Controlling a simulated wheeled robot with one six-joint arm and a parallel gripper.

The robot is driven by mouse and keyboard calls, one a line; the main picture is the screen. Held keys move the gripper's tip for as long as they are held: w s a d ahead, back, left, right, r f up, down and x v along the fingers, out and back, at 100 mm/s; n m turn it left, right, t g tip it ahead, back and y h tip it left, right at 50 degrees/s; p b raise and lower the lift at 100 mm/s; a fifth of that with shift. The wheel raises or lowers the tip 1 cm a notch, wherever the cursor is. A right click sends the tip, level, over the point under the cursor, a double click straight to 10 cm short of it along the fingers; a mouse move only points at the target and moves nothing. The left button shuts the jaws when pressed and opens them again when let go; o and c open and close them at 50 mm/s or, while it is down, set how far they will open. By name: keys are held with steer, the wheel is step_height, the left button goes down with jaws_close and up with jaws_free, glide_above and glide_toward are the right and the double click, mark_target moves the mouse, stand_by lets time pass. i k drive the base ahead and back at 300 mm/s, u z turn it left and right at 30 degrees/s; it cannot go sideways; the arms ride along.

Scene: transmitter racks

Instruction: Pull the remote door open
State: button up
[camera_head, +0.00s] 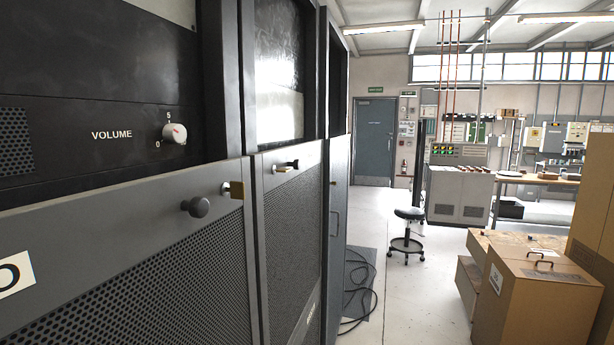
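Grey rack doors with mesh panels line the left side. A third, narrow door (338,230) has a vertical handle. All three look shut. No label reading "remote" is visible, so I cannot tell which door it is. My gripper is not in view.
A volume dial (174,133) sits above the nearest door. A black cable (359,290) lies on the floor beside the racks. A stool (407,235) and cardboard boxes (540,300) stand to the right. The pale floor (420,295) between is clear.

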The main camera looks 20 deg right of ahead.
mark_target(287, 209)
steer(key=k, duration=0.2)
steer(key=z, duration=1.35)
steer(key=i, duration=1.1)
steer(key=u, duration=1.15)
